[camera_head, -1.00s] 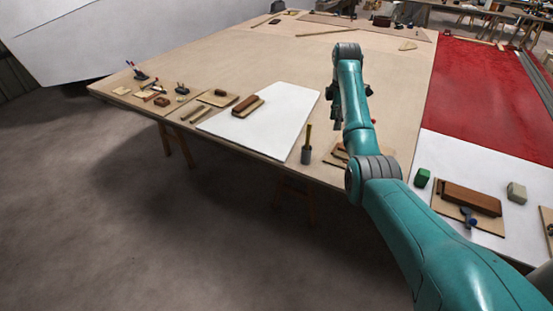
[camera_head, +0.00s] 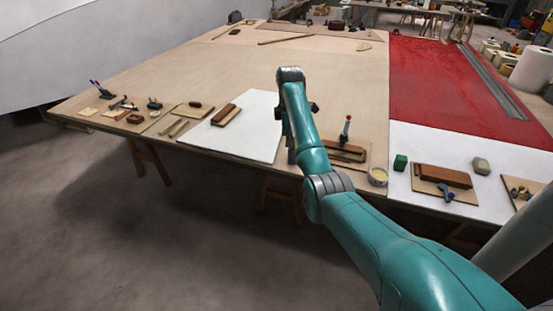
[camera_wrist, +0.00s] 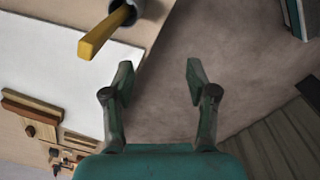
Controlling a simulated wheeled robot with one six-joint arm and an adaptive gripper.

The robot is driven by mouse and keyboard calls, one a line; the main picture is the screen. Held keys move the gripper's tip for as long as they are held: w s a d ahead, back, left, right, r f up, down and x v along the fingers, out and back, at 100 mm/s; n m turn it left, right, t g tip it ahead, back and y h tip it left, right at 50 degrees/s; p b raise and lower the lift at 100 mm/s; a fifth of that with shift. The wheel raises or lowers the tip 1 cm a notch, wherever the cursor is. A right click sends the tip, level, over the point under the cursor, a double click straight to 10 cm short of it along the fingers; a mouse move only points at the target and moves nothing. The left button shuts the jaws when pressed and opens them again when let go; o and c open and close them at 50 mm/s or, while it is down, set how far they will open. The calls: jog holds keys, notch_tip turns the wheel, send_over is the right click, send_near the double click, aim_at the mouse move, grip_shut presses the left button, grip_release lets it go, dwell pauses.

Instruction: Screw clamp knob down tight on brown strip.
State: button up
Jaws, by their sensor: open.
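An upright clamp with a red top (camera_head: 347,121) stands at a brown strip (camera_head: 343,151) on a small board, right of my arm in the head view. A blue, knob-like part (camera_head: 445,191) lies or stands against another brown block (camera_head: 442,176) on a board further right. I cannot tell which of these is the task's clamp. My gripper (camera_wrist: 160,73) is open and empty in the wrist view, with bare floor showing between its fingers. In the head view my arm mostly hides it, left of the red-topped clamp.
A yellow stick (camera_wrist: 103,32) stands in a grey pot near my gripper in the wrist view. A white sheet (camera_head: 240,128), a cream pot (camera_head: 378,177), a green block (camera_head: 400,162) and a grey block (camera_head: 481,166) sit on the table (camera_head: 200,75). Open floor (camera_head: 150,240) lies in front.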

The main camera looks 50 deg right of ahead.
jog(key=a+f+t, duration=0.1)
jog(key=a+f, duration=0.2)
jog(key=f, duration=0.5)
jog(key=shift+w+a+f+m, duration=0.25)
jog(key=shift+w+a+m, duration=0.05)
jog(key=shift+a+m, duration=0.1)
